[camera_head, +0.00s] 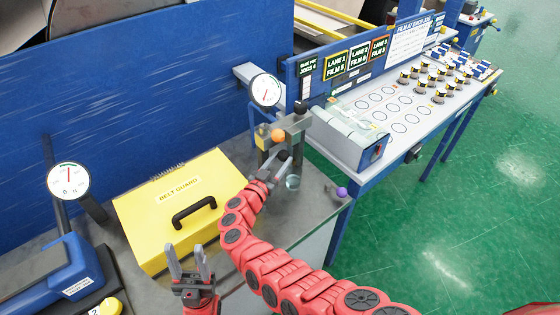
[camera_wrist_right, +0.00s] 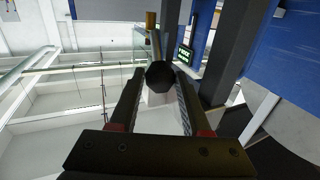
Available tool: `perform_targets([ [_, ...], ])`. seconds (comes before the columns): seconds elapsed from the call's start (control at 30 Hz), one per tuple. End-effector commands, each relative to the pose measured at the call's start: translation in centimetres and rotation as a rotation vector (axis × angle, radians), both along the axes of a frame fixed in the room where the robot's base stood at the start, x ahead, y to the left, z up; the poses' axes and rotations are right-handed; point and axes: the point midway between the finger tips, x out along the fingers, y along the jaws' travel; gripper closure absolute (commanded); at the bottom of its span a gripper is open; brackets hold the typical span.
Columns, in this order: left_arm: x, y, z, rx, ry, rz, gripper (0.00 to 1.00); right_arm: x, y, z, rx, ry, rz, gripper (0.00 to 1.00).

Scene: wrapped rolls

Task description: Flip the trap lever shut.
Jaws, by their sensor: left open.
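A dark-knobbed lever (camera_head: 283,155) shows beside a grey post assembly (camera_head: 298,125) at the table's back right corner. I take it for the trap lever. In the right wrist view its black faceted knob (camera_wrist_right: 160,76) appears between the fingertips, with a rod behind it. My right gripper (camera_head: 272,170) is at this knob, fingers apart on either side; a gap seems to show, and contact is unclear. My left gripper (camera_head: 188,262) is open, empty and pointing up, in front of the yellow belt guard, away from the lever.
The yellow belt guard (camera_head: 160,215) with a black handle fills the table's middle. An orange ball (camera_head: 278,135) and purple ball (camera_head: 341,191) are near the lever. Dial gauges (camera_head: 265,90) stand behind. A long side table (camera_head: 345,155) extends right, bearing several wrapped rolls.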

Motion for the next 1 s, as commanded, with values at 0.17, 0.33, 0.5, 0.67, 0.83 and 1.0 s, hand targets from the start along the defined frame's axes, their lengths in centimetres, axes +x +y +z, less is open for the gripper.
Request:
perform_targets([
  [0.17, 0.00, 0.00, -0.01, 0.000, 0.000, 0.000, 0.50, 0.00, -0.01, -0.01, 0.000, 0.000, 0.000, 1.00],
  [0.33, 0.00, 0.00, 0.00, 0.000, 0.000, 0.000, 0.50, 0.00, -0.01, 0.00, 0.000, 0.000, 0.000, 1.00],
  [0.5, 0.00, 0.00, 0.00, 0.000, 0.000, 0.000, 0.50, 0.01, -0.01, 0.00, 0.001, -0.001, 0.000, 1.00],
  [0.67, 0.00, 0.00, 0.00, 0.000, 0.000, 0.000, 0.50, 0.01, -0.01, 0.00, 0.001, -0.001, 0.000, 1.00],
  [0.83, 0.00, 0.00, 0.00, 0.000, 0.000, 0.000, 0.50, 0.01, 0.00, 0.01, 0.001, -0.001, 0.000, 1.00],
  [1.0, 0.01, 0.00, -0.01, 0.000, 0.000, 0.000, 0.50, 0.01, 0.00, 0.02, 0.001, -0.001, 0.000, 1.00],
])
